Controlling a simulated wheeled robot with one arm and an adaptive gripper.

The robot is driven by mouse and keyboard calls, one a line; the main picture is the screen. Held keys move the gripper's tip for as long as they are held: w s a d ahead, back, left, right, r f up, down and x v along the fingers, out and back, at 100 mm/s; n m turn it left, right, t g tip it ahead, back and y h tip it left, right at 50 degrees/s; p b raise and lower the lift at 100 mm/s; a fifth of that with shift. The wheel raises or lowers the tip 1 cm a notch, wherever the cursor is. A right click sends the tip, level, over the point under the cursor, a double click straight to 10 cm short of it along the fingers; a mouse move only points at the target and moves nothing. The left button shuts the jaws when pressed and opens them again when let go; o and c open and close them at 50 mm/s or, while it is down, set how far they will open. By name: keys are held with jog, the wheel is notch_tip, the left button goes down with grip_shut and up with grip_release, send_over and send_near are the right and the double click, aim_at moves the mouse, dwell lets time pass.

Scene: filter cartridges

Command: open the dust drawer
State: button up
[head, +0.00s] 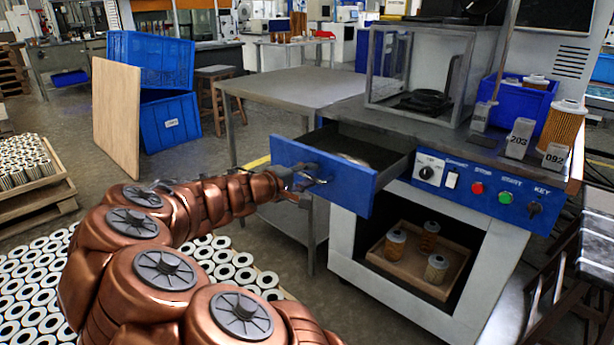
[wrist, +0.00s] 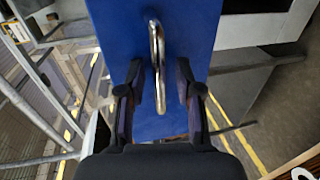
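The dust drawer (head: 340,180) has a blue front and stands pulled out of the grey workstation, with its dark inside showing from above. Its blue front also fills the middle of the wrist view (wrist: 200,30). The metal bar handle (wrist: 157,60) runs up and down in the wrist view. My gripper (head: 308,182) is at the drawer front in the head view. In the wrist view its two dark fingers (wrist: 158,88) stand on either side of the handle, with blue gaps between them and the bar. The gripper is open; the handle is partly hidden in the head view.
Right of the drawer is a blue control panel (head: 480,190) with a knob and buttons. Below is an open compartment with a wooden tray (head: 405,263) of filter cartridges. A metal table (head: 300,90) stands behind the drawer. White-ringed cartridges (head: 35,285) cover the lower left.

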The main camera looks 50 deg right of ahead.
jog(key=shift+a, duration=0.1)
jog(key=v, duration=1.1)
jog(key=shift+a, duration=0.4)
jog(key=shift+r, duration=0.2)
jog(key=s+a+r+m+g+y+p, duration=0.1)
jog(key=s+a+r+y+p, duration=0.3)
jog(key=p, duration=0.3)
jog(key=s+a+r+m+y+p, duration=0.1)
jog(key=s+a+r+y+p, duration=0.1)
jog(key=s+r+p, duration=0.4)
jog(key=s+a+r+n+y+p, duration=0.1)
jog(key=s+a+r+y+p, duration=0.2)
jog(key=a+p, duration=0.4)
jog(key=s+a+r+n+y+p, duration=0.1)
jog(key=s+a+r+y+p, duration=0.2)
jog(key=a+p, duration=0.5)
jog(key=s+a+r+n+y+p, duration=0.1)
jog(key=s+a+r+y+p, duration=0.2)
jog(key=a+p, duration=0.4)
notch_tip(320, 180, up, 2)
jog(key=shift+s+a+r+t+y, duration=0.15)
jog(key=shift+s+a+t+y, duration=0.2)
jog(key=shift+s+a, duration=0.6)
